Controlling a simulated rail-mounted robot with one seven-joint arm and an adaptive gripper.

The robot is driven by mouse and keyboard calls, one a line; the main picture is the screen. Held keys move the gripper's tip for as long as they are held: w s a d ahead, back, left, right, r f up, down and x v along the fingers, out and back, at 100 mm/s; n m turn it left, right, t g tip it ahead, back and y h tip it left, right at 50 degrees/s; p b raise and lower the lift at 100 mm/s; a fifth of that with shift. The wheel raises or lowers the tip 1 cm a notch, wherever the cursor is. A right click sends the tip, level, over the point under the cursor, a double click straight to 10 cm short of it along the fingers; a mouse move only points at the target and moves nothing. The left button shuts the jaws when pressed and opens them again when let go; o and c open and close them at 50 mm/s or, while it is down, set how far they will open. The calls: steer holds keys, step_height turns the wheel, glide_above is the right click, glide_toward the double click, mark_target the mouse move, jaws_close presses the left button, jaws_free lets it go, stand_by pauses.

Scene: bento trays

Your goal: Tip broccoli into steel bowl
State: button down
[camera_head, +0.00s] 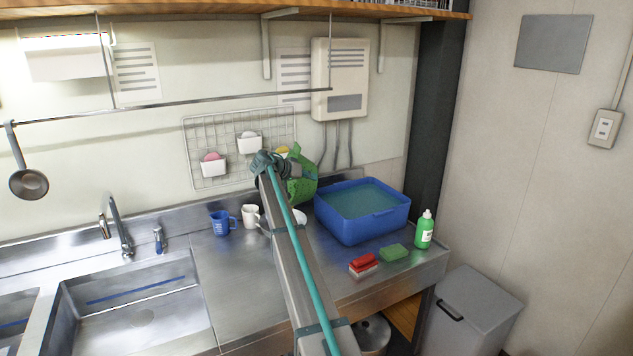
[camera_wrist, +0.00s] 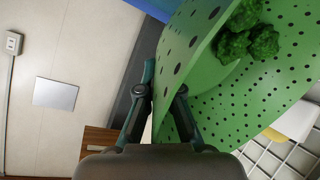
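My gripper (camera_head: 268,164) is shut on the wall of a green perforated colander (camera_head: 303,188), raised above the counter. In the wrist view, the fingers (camera_wrist: 165,95) sit either side of the colander's edge (camera_wrist: 185,60). The colander looks tilted onto its side. Dark green broccoli (camera_wrist: 247,35) lies clustered inside it in the wrist view; no broccoli can be made out clearly in the head view. A pale, shiny bowl (camera_head: 299,217), apparently the steel bowl, stands on the counter below the colander. My arm hides most of it, so its contents cannot be seen.
A blue tub (camera_head: 362,225) of water stands right of the bowl. A blue jug (camera_head: 220,222) and white mug (camera_head: 250,215) stand left. A wire rack (camera_head: 200,125) hangs behind.

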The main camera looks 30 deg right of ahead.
steer(key=a+h, duration=0.2)
steer(key=w+a, duration=0.1)
steer(key=shift+a+r+n+h, duration=0.35)
steer(key=shift+a+n+h, duration=0.05)
steer(key=shift+a+f+b, duration=0.1)
steer(key=shift+a+b, duration=0.25)
steer(key=shift+b, duration=0.15)
steer(key=w+a+f+n+t+h+b, duration=0.1)
steer(key=w+a+n+t+h+b, duration=0.1)
steer(key=a+h+b, duration=0.3)
steer(key=w+a+f+n+t+h+b, duration=0.1)
steer(key=a+n+t+h+b, duration=0.2)
steer(key=a+b, duration=0.8)
steer(key=shift+w+a+n+h+b, duration=0.2)
steer(key=shift+w+n+h+b, duration=0.2)
steer(key=shift+n+h+b, duration=0.85)
steer(key=shift+m+h+p, duration=0.25)
steer(key=shift+m+p, duration=0.1)
steer(key=shift+p, duration=0.1)
